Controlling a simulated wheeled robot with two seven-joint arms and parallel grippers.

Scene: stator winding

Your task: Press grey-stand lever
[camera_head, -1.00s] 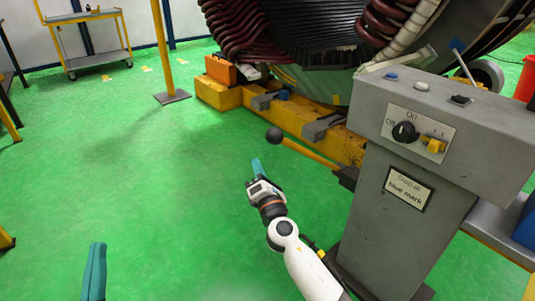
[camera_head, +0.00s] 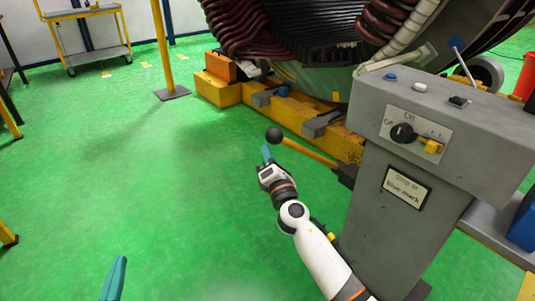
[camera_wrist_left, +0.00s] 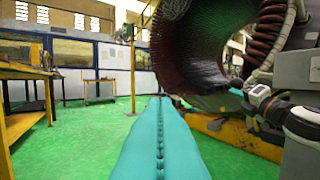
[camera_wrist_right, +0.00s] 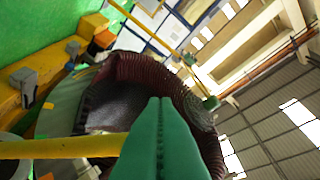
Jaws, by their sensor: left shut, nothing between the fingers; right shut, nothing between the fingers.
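The grey stand (camera_head: 425,180) is at the right in the head view. Its yellow lever (camera_head: 310,153) sticks out to the left and ends in a black ball knob (camera_head: 274,135). My right gripper (camera_head: 267,154) is shut and empty, its teal fingertips just below the knob in the picture; I cannot tell whether they touch the lever. In the right wrist view the yellow rod (camera_wrist_right: 50,147) runs in from the left, up to the shut fingers (camera_wrist_right: 158,130). My left gripper (camera_head: 117,275) is shut and empty over the floor at the bottom left, far from the lever.
The stand's panel has a black knob (camera_head: 402,132) and a yellow switch (camera_head: 431,146); a sign below mentions a blue mark. The large stator (camera_head: 310,35) with dark red coils stands behind on a yellow base (camera_head: 220,90).

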